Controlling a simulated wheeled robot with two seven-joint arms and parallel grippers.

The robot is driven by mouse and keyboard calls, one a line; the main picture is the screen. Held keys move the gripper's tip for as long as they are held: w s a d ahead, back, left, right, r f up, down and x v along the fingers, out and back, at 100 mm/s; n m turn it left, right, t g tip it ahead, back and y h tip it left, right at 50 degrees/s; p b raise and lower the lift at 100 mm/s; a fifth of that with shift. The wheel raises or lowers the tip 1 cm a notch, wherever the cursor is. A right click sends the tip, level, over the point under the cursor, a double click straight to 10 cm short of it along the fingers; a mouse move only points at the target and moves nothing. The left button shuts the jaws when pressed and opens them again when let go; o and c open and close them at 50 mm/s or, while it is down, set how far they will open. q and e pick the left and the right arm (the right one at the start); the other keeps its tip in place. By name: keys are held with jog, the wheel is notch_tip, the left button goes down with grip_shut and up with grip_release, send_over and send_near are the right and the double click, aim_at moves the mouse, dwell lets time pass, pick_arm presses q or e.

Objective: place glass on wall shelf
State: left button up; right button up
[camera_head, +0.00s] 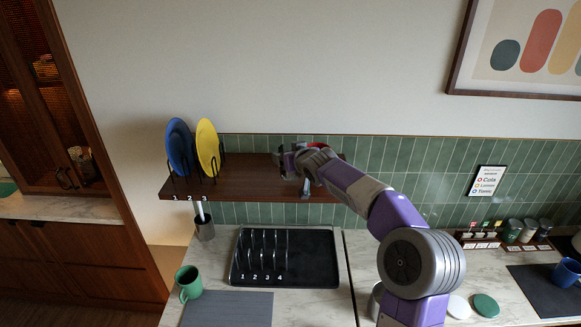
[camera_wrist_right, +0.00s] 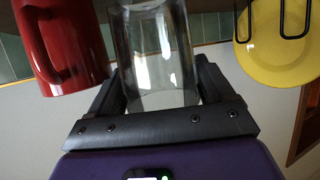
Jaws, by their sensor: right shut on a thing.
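A clear glass (camera_wrist_right: 155,60) is between the two fingers of my right gripper (camera_wrist_right: 155,90) in the right wrist view, and the gripper is shut on it. In the head view my right gripper (camera_head: 293,165) is at the right half of the brown wall shelf (camera_head: 245,184); the glass is mostly hidden there behind the gripper. I cannot tell whether the glass touches the shelf. My left gripper is not in view.
A red mug (camera_wrist_right: 60,40) is close beside the glass. A blue plate (camera_head: 179,147) and a yellow plate (camera_head: 207,147) stand in racks on the shelf's left. The shelf's middle is clear. Below are a black rack tray (camera_head: 310,270) and a green mug (camera_head: 188,283).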

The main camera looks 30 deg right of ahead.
notch_tip(320, 180, down, 3)
jog(key=shift+a+r+b, duration=0.1)
jog(key=shift+r+b, duration=0.1)
jog(key=shift+b, duration=0.3)
jog(key=shift+f, duration=0.3)
jog(key=o, duration=1)
jog(key=shift+o, duration=0.2)
jog(key=v, duration=0.6)
jog(key=shift+s+r, duration=0.1)
jog(key=p+v, duration=0.3)
jog(key=v, duration=0.2)
jog(key=shift+s+r, duration=0.15)
jog(key=shift+s, duration=0.2)
